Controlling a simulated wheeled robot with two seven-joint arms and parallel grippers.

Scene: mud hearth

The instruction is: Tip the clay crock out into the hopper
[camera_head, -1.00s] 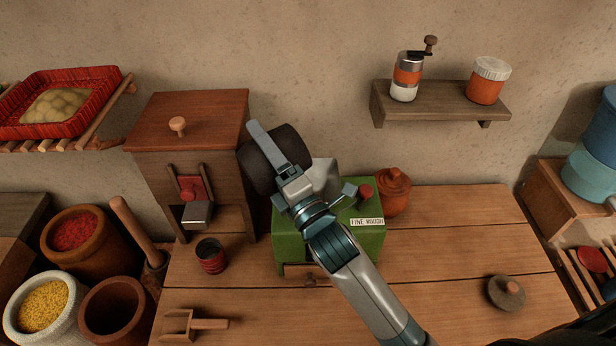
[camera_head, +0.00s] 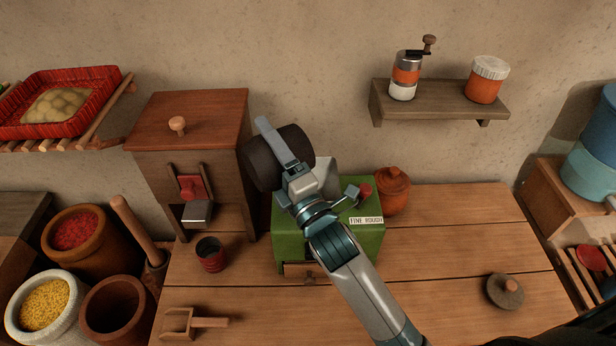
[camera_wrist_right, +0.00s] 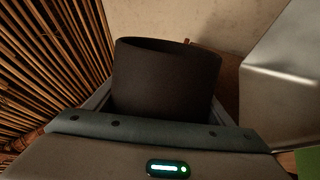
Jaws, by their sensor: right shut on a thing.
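The dark clay crock (camera_head: 262,166) is held in the air above the green mill box (camera_head: 340,250), on the left side of the hopper. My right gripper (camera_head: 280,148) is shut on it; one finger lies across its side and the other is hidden. The crock looks tipped over on its side. In the right wrist view the crock (camera_wrist_right: 167,82) stands between the fingers, its rim toward the top; its contents are hidden. The grey metal hopper (camera_head: 328,176) sits on the mill, partly behind my gripper; it also shows at the right wrist view's right edge (camera_wrist_right: 285,75). My left gripper is not in view.
A wooden cabinet (camera_head: 190,125) stands close to the crock's left. A lidded orange pot (camera_head: 394,195) is behind the mill's right side. A red cup (camera_head: 211,256), a wooden scoop (camera_head: 185,323) and a brown lid (camera_head: 505,291) lie on the counter. The counter's right side is mostly clear.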

